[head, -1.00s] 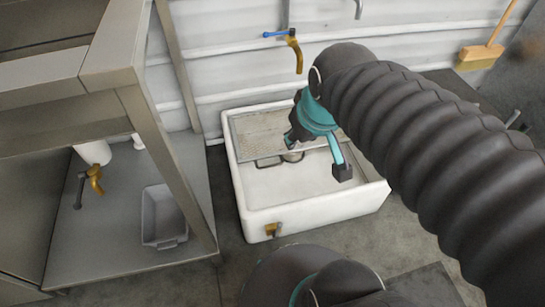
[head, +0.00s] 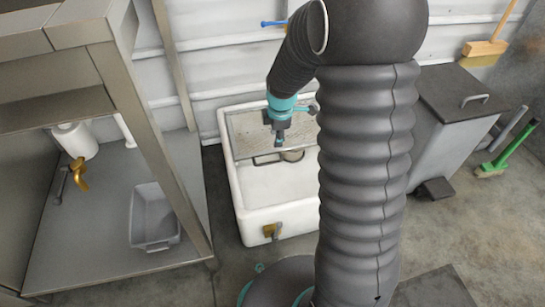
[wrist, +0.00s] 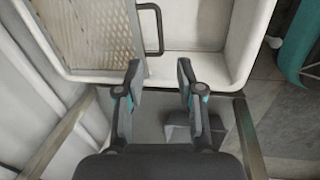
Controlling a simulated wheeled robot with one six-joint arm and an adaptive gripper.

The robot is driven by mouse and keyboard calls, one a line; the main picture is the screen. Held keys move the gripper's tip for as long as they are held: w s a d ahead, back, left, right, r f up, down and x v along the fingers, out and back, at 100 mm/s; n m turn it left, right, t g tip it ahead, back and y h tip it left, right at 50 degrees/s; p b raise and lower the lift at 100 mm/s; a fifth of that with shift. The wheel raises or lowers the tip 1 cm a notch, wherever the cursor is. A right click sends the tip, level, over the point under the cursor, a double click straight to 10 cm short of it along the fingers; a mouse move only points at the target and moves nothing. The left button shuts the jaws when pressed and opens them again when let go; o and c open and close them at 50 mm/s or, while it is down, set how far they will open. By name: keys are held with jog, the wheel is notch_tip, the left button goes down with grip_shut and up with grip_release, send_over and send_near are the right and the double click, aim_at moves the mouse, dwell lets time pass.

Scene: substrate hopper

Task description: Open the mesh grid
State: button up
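The mesh grid (head: 240,138) is a pale perforated panel in a metal frame, lying across the back part of the white sink (head: 247,216). A dark loop handle (head: 264,160) sits at its front edge. In the wrist view the mesh grid (wrist: 90,28) is at the upper left and its handle (wrist: 158,28) sticks out to the right. My gripper (wrist: 158,74) is open and empty, its fingers over the sink's rim side, apart from the handle. In the head view my gripper (head: 279,143) hangs over the mesh grid and hides part of it.
A steel bench (head: 120,130) with a grey bin (head: 153,220) on its lower shelf stands left of the sink. A brass tap (head: 272,231) is on the sink's front. A lidded grey container (head: 455,120) stands to the right. A corrugated wall is behind the sink.

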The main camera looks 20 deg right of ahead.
aim_at(274, 162)
jog(key=shift+n, duration=0.3)
jog(key=b+x, duration=0.2)
jog(key=x, duration=1.3)
jog(key=shift+w+f, duration=0.1)
jog(key=shift+f, duration=0.1)
grip_shut()
